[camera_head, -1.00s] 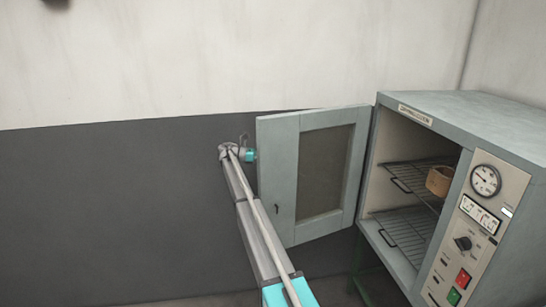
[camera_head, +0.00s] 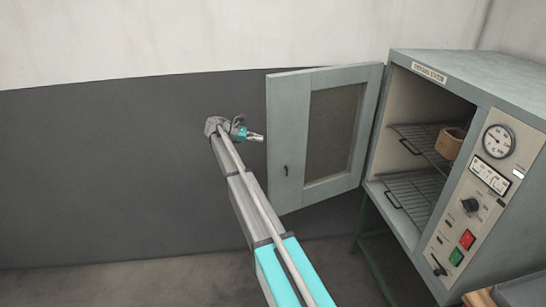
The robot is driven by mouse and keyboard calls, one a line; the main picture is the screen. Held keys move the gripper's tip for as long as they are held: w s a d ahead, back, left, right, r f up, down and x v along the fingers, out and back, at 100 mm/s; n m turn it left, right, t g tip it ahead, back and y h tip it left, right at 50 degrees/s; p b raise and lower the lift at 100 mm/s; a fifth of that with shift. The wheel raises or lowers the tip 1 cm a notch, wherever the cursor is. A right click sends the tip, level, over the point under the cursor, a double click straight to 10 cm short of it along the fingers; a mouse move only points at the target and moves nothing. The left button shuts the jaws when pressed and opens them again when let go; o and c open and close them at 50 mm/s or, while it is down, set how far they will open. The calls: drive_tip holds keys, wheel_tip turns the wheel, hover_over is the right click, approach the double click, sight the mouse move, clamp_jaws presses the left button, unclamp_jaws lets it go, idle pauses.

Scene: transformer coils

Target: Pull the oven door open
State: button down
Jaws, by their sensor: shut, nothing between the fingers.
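The oven (camera_head: 427,220) stands at the right of the head view. Its pale grey-green door (camera_head: 289,127), with a dark window panel, is swung wide open to the left. A small dark catch (camera_head: 285,170) shows low on the door's free side. My gripper (camera_head: 262,138) is at the end of my outstretched arm, just left of the door's free edge. It is small in view, shut and empty, and a narrow gap seems to separate it from the door.
Inside the oven are wire shelves (camera_head: 408,192); a tan ring-shaped coil (camera_head: 450,143) sits on the upper one. The control panel (camera_head: 470,205) is on the oven's right front. A dark-and-white wall (camera_head: 100,170) stands behind. Floor space at the left is clear.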

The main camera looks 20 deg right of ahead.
drive_tip(key=s+a+f+n+t+y+b, duration=0.1)
drive_tip(key=s+a+f+t+y+b, duration=0.15)
drive_tip(key=s+f+t+y, duration=0.45)
drive_tip(key=s+a+f+t+y+b, duration=0.2)
drive_tip(key=s+f+y+b, duration=0.15)
drive_tip(key=f+y, duration=0.55)
drive_tip(key=s+d+r+m+t+h+b, duration=0.1)
drive_tip(key=s+d+r+m+t+b, duration=0.5)
drive_tip(key=m+t, duration=0.6)
drive_tip(key=s+d+r, duration=0.2)
drive_tip(key=d+r, duration=0.1)
drive_tip(key=shift+s+r+t, duration=0.15)
drive_tip(key=shift+r+t, duration=0.15)
drive_tip(key=shift+t, duration=0.1)
